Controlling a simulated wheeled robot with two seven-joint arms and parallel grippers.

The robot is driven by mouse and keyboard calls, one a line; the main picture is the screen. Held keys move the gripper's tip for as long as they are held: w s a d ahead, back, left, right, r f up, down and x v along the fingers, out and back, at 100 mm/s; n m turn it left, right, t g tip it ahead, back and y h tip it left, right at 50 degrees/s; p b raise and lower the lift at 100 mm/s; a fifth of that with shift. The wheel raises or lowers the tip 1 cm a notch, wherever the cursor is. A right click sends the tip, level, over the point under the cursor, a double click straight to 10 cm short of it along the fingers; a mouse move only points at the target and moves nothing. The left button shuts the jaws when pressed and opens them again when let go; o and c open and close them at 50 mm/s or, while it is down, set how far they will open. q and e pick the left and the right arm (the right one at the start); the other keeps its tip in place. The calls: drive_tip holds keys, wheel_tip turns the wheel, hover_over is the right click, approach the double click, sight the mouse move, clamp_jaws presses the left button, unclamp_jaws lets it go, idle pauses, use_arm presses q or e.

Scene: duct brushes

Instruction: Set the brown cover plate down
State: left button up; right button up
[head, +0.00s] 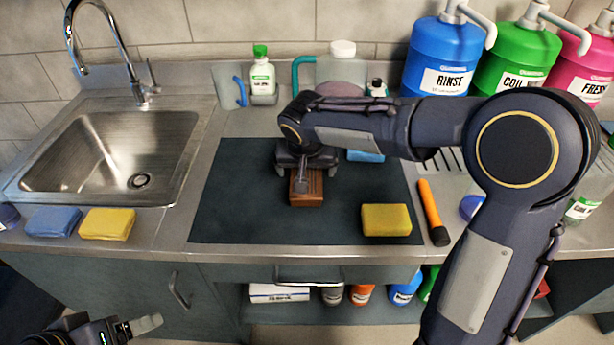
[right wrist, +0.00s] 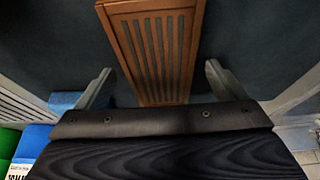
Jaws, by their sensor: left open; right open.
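The brown cover plate (head: 307,187) is a slatted rectangular piece lying on the dark mat (head: 240,205) on the counter. In the right wrist view the plate (right wrist: 155,45) lies between the two spread fingers, with a gap on each side. My right gripper (head: 305,178) is open above the plate in the head view; its fingers (right wrist: 157,85) do not touch the plate. My arm hides part of the mat behind it. My left gripper (head: 148,324) is at the lower left in front of the counter, open and away from the plate.
A yellow sponge (head: 386,220) and an orange-handled tool (head: 433,210) lie right of the plate. A blue sponge (head: 366,156) lies behind. The sink (head: 110,155) is at left, with blue (head: 52,222) and yellow (head: 107,224) sponges before it. The mat's left part is clear.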

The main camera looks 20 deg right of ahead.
drive_tip(key=shift+x, duration=0.8)
drive_tip(key=shift+r, duration=0.1)
drive_tip(key=c, duration=1.3)
drive_tip(key=shift+c, duration=0.2)
